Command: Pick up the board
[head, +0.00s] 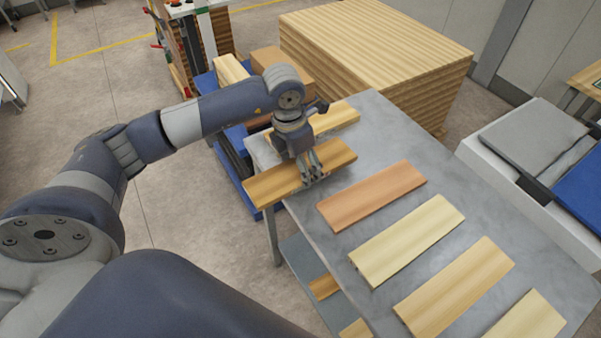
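A yellow-brown wooden board (270,186) is at the left edge of the grey metal table (375,130), with its left end sticking out past that edge. My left gripper (311,175) points down at the middle of this board, its fingers at the board's surface and near edge. I cannot tell whether the fingers are closed on it, or whether the board rests on the table or is slightly raised. My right gripper is not in view.
A reddish board (371,195), a pale board (407,240) and more boards lie in a row on the table. Another board (337,118) lies behind my gripper. A large wood stack (375,50) stands behind; a white-and-grey unit (520,135) is at right.

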